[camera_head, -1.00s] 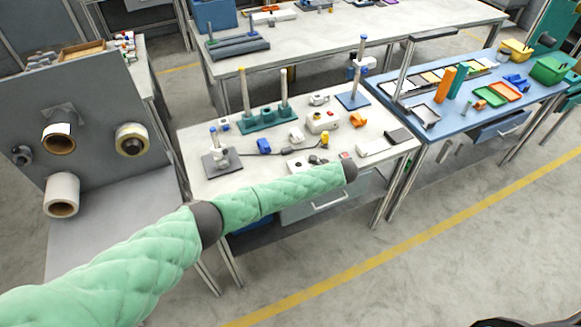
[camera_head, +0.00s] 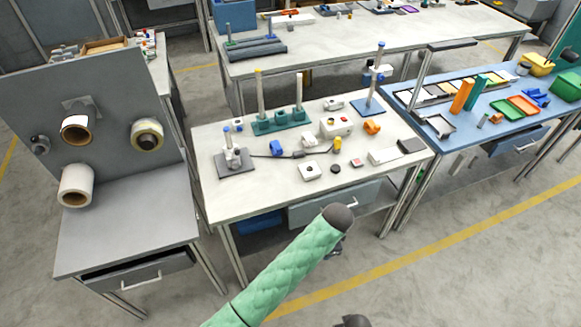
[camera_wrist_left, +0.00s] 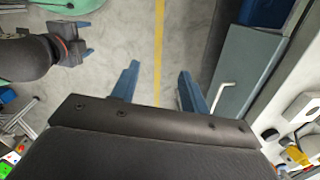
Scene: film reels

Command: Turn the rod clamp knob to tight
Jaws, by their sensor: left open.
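A stand with a blue base (camera_head: 367,106) and an upright rod (camera_head: 379,58) is at the table's back right. A second stand (camera_head: 235,160) with a grey base and short posts is at the front left. I cannot tell which part is the clamp knob. My left arm reaches up from the bottom, and its gripper is mostly hidden behind the dark wrist. In the left wrist view the left gripper (camera_wrist_left: 157,88) is open and empty over the floor. My right gripper (camera_wrist_left: 87,42) shows there with its fingers apart.
The white table (camera_head: 215,197) holds several small devices, a teal base (camera_head: 275,123) with two rods, and a drawer (camera_head: 325,206) below. A blue table (camera_head: 455,125) stands to the right. A grey panel (camera_head: 100,105) with rolls stands left. The floor in front is open.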

